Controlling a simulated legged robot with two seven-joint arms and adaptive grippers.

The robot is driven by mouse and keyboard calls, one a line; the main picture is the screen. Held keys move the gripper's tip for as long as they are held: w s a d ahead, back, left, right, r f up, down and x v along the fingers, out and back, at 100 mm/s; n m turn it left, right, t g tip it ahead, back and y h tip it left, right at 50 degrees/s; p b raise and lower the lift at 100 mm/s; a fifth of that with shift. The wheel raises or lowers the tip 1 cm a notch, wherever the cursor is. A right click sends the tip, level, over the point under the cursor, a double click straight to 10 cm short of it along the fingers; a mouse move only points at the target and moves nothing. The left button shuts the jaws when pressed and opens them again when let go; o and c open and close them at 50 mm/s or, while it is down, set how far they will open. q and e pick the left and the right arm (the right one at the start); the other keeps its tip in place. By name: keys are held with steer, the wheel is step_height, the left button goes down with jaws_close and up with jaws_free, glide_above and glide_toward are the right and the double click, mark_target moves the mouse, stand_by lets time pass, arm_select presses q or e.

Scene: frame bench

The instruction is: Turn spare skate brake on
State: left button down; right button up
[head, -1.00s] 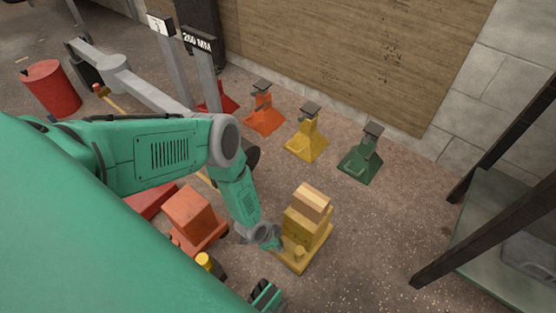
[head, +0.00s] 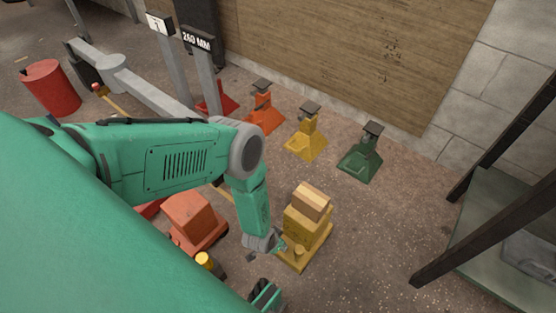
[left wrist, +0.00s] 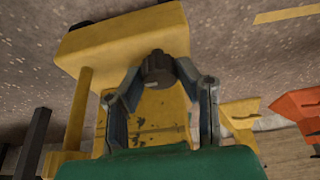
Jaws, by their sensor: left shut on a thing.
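A yellow skate (head: 293,262) stands on the floor, with a yellow block and pale wooden blocks (head: 311,202) stacked on it. Its yellow body also shows in the left wrist view (left wrist: 130,40). My left gripper (head: 280,247) is low at the skate's left side. In the left wrist view, my left gripper (left wrist: 160,78) has its two fingers around a dark round knob (left wrist: 157,67) on the skate's yellow face, and it is shut on it. The fingers partly hide the knob's sides.
An orange-red skate (head: 194,220) stands left of the yellow one, partly behind my arm. Orange (head: 264,112), yellow (head: 306,135) and green (head: 362,155) stands line the wall. A dark frame (head: 480,225) is at right. Floor between is clear.

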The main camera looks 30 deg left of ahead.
arm_select(q)
steer(key=shift+w, duration=0.1)
steer(key=c, duration=1.2)
jaws_free()
steer(key=v, duration=1.2)
steer(key=s+a+r+g, duration=0.2)
steer(key=s+r, duration=0.4)
steer(key=r, duration=0.3)
steer(key=s+a+r+g, duration=0.2)
steer(key=s+r, duration=0.4)
steer(key=r, duration=0.3)
steer(key=shift+n, duration=0.3)
steer(key=r+p, duration=1.7)
steer(key=shift+s+r, duration=0.15)
steer(key=shift+s, duration=0.2)
